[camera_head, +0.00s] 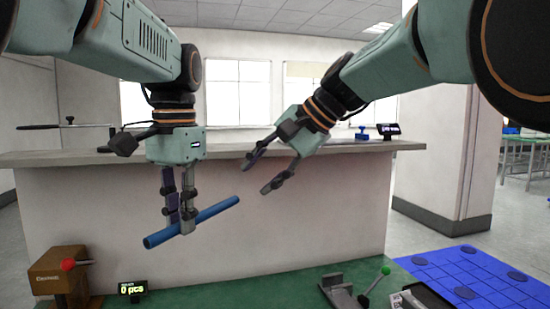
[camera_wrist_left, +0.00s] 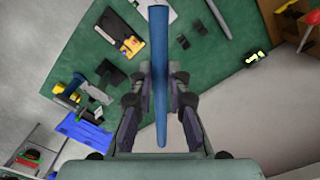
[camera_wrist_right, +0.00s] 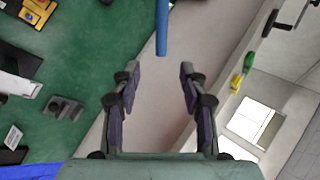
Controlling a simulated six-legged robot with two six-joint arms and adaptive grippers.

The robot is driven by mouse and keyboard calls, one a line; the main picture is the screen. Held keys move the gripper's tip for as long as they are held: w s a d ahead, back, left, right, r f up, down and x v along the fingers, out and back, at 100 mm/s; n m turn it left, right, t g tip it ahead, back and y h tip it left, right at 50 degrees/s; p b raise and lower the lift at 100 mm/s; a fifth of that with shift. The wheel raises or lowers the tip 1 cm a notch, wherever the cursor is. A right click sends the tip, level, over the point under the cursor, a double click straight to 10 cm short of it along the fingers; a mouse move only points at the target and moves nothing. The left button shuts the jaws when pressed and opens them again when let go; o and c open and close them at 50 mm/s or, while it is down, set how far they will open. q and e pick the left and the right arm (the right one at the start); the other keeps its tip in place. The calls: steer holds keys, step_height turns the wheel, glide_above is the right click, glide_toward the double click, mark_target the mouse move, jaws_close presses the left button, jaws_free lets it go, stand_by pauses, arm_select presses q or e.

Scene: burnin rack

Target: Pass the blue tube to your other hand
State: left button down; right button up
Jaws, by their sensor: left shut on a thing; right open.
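The blue tube (camera_head: 212,213) is held in the air by my left gripper (camera_head: 180,228), which is shut on it near its middle. The tube slants, its right end higher and pointing toward my right gripper. It also shows in the left wrist view (camera_wrist_left: 159,60), between the fingers. My right gripper (camera_head: 256,178) is open and empty, to the right of and above the tube's right end, with a gap between them. In the right wrist view, the tube's end (camera_wrist_right: 162,38) lies ahead of the open fingers (camera_wrist_right: 160,85), centred between them and apart from them.
Below is a green work surface (camera_head: 250,294) with a brown box (camera_head: 58,272), a counter display (camera_head: 132,288) and a grey fixture with a green-knobbed lever (camera_head: 343,293). A blue mat (camera_head: 460,275) lies at the right. A pale counter (camera_head: 300,215) stands behind the grippers.

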mark_target(235, 199)
steer(key=x, duration=0.7)
steer(key=shift+w+a, duration=0.1)
jaws_close()
stand_by(0.3)
arm_select(q)
steer(key=c, duration=1.2)
jaws_free()
